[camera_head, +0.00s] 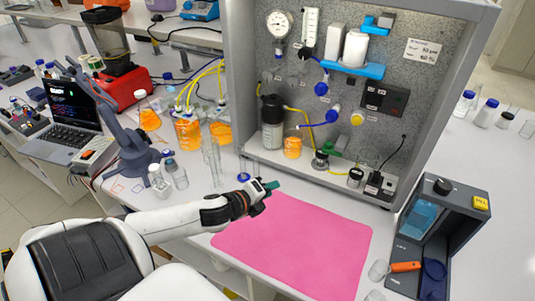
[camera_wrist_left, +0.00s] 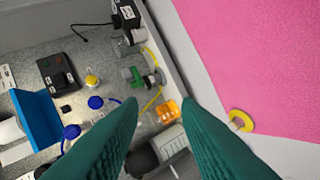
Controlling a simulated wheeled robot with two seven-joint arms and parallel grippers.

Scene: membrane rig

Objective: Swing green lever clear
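The green lever (camera_head: 334,147) sits low in the rig, on a round metal-looking fitting near the front of its base. In the left wrist view the green lever (camera_wrist_left: 133,76) lies beyond the fingertips, up and to the left of the gap between them. My left gripper (camera_head: 270,187) is in front of the rig, above the far left corner of the pink mat, apart from the lever. In the left wrist view its two teal fingers (camera_wrist_left: 160,103) are spread with nothing held between them. My right gripper is not in view.
The pink mat (camera_head: 300,250) is bare. The rig (camera_head: 300,100) has side walls and a raised front edge. A dark box (camera_head: 437,235) stands right of the mat.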

